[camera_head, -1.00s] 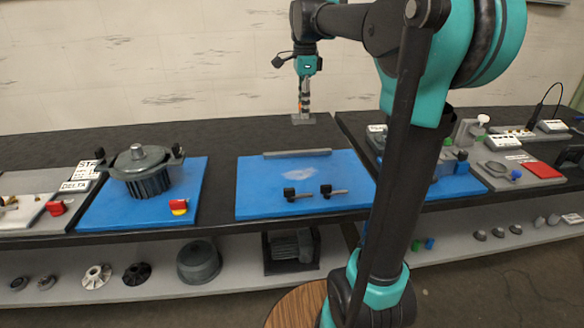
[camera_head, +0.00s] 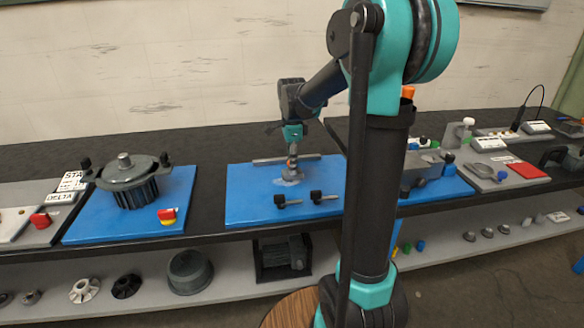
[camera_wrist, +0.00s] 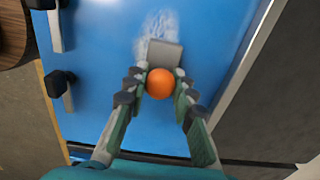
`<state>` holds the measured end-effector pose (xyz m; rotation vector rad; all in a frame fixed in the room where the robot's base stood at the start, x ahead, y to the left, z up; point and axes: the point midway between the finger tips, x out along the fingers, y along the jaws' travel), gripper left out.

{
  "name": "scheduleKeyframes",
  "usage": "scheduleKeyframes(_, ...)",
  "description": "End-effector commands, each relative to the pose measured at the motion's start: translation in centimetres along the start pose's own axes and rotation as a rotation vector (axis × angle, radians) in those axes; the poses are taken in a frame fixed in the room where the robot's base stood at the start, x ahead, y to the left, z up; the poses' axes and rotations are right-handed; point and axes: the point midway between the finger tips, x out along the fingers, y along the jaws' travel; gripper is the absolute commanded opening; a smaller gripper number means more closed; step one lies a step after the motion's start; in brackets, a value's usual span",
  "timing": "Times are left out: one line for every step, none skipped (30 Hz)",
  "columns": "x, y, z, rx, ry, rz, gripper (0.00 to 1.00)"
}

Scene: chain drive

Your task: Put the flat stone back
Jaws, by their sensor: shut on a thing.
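My gripper (camera_head: 292,158) is shut on the orange ball-shaped knob of the flat stone. The stone (camera_head: 292,175) is a small grey piece, below my fingers and over the pale patch on the blue mat (camera_head: 250,213). In the wrist view the fingers (camera_wrist: 159,84) close on both sides of the orange knob, and the grey square slab of the stone (camera_wrist: 166,52) shows beyond it. The white smeared patch (camera_wrist: 160,22) shows past the slab. I cannot tell whether the stone touches the mat.
A grey bar (camera_head: 270,161) lies along the mat's back edge. Two black-headed bolts or handles (camera_head: 288,200) lie at its front. A motor-like housing (camera_head: 128,185) stands on another blue mat to the left. Fixtures and a red pad (camera_head: 533,170) are on the right.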

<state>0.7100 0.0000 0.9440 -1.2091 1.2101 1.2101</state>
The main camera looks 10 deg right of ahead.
Motion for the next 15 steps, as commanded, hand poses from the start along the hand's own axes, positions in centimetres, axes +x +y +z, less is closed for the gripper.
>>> scheduleKeyframes(0.58,0.0,0.0,0.0,0.0,0.0,0.0)
scheduleKeyframes(0.83,0.02,0.0,0.0,0.0,0.0,0.0)
scheduleKeyframes(1.04,0.03,0.0,0.0,0.0,0.0,0.0)
scheduleKeyframes(1.13,0.03,0.0,0.0,0.0,0.0,0.0)
scheduleKeyframes(1.17,0.03,0.0,0.0,0.0,0.0,0.0)
scheduleKeyframes(1.18,0.04,0.0,0.0,0.0,0.0,0.0)
scheduleKeyframes(1.17,0.04,0.0,0.0,0.0,0.0,0.0)
scheduleKeyframes(1.16,0.03,0.0,0.0,0.0,0.0,0.0)
scheduleKeyframes(1.16,0.04,0.0,0.0,0.0,0.0,0.0)
scheduleKeyframes(1.15,0.03,0.0,0.0,0.0,0.0,0.0)
scheduleKeyframes(1.16,0.03,0.0,0.0,0.0,0.0,0.0)
scheduleKeyframes(1.21,0.03,0.0,0.0,0.0,0.0,0.0)
scheduleKeyframes(1.28,0.03,0.0,0.0,0.0,0.0,0.0)
scheduleKeyframes(1.37,0.02,0.0,0.0,0.0,0.0,0.0)
scheduleKeyframes(1.45,0.02,0.0,0.0,0.0,0.0,0.26)
